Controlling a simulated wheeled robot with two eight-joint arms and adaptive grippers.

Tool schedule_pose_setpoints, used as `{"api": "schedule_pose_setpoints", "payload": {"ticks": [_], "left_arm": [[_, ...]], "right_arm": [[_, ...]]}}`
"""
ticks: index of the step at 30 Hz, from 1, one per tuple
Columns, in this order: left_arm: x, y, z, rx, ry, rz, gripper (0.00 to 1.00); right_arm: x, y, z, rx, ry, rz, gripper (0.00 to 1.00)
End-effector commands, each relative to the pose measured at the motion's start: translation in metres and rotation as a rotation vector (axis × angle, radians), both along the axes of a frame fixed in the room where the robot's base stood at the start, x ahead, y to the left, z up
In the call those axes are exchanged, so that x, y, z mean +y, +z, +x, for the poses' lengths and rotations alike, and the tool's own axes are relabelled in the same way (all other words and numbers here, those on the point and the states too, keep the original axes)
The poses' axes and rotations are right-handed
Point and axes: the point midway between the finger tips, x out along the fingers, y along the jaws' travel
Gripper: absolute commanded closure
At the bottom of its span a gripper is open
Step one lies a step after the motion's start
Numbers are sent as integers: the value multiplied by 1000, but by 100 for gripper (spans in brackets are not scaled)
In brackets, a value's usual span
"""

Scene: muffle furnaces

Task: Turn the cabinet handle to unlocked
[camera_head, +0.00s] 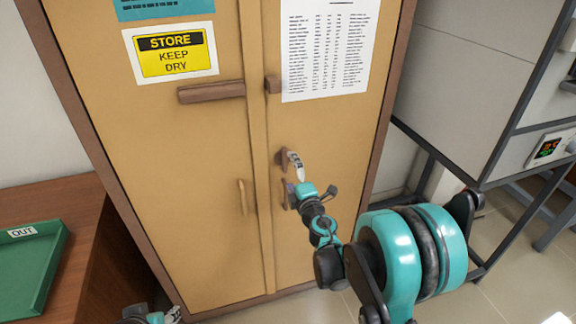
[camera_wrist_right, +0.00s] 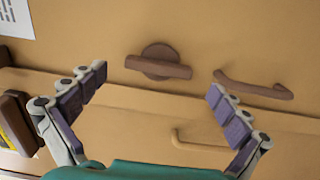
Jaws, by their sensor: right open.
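The tan cabinet (camera_head: 205,150) has two doors. A brown turn handle (camera_wrist_right: 160,63), a bar on a round base, is on the right door; its bar stands roughly upright along the door. In the head view the handle (camera_head: 279,157) is partly hidden by my right gripper (camera_head: 298,173). That gripper is open and empty. In the right wrist view, its fingers (camera_wrist_right: 158,78) are spread on either side of the handle, apparently without touching it. Only a piece of my left gripper (camera_head: 152,317) shows at the bottom edge; its jaws are unclear.
A brown pull (camera_wrist_right: 253,86) sits just below the turn handle. The left door has a thin tan pull (camera_head: 243,197) and a brown bar (camera_head: 211,92). A green tray (camera_head: 30,262) lies on a brown desk at left. A grey metal frame (camera_head: 440,150) stands at right.

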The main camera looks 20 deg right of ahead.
Motion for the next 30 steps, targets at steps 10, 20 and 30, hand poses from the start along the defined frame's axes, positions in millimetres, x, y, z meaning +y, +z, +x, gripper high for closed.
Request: {"api": "schedule_pose_setpoints", "payload": {"ticks": [10, 20, 30], "left_arm": [[0, 0, 0, 0, 0, 0, 55], [0, 0, 0, 0, 0, 0, 55], [0, 0, 0, 0, 0, 0, 55]], "right_arm": [[-3, 0, -68, 0, -1, 1, 0], [-3, 0, -81, 0, 0, 1, 0], [-3, 0, -81, 0, 0, 1, 0]]}}
